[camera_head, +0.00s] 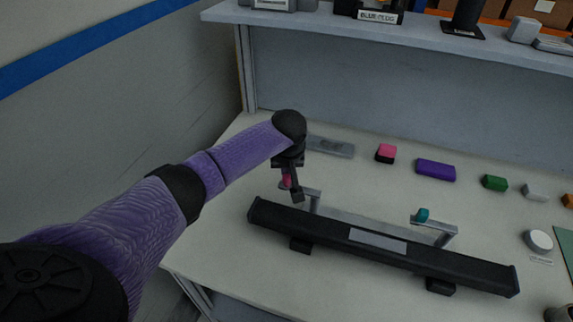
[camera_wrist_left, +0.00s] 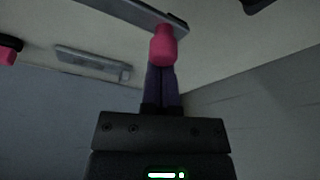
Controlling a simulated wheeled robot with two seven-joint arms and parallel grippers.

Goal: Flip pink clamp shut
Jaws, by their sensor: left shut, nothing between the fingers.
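The pink clamp (camera_head: 286,181) shows partly behind my left gripper, near the left metal bracket (camera_head: 316,200) of the black dashboard module (camera_head: 330,232). In the left wrist view the pink clamp (camera_wrist_left: 162,46) is a rounded pink piece beside a grey metal bar (camera_wrist_left: 125,17). My left gripper (camera_head: 297,196) is shut and empty above the module's left end. In the left wrist view its fingers (camera_wrist_left: 161,72) are together, with their tips at or just behind the pink piece; I cannot tell whether they touch. My right gripper is not in view.
A teal clamp (camera_head: 422,215) sits on the module's right bracket (camera_head: 440,228). Behind are a grey plate (camera_head: 332,147), a pink-and-black block (camera_head: 386,153), a purple block (camera_head: 435,170) and a green block (camera_head: 494,183). A shelf (camera_head: 400,32) runs above the back. The table's front left is clear.

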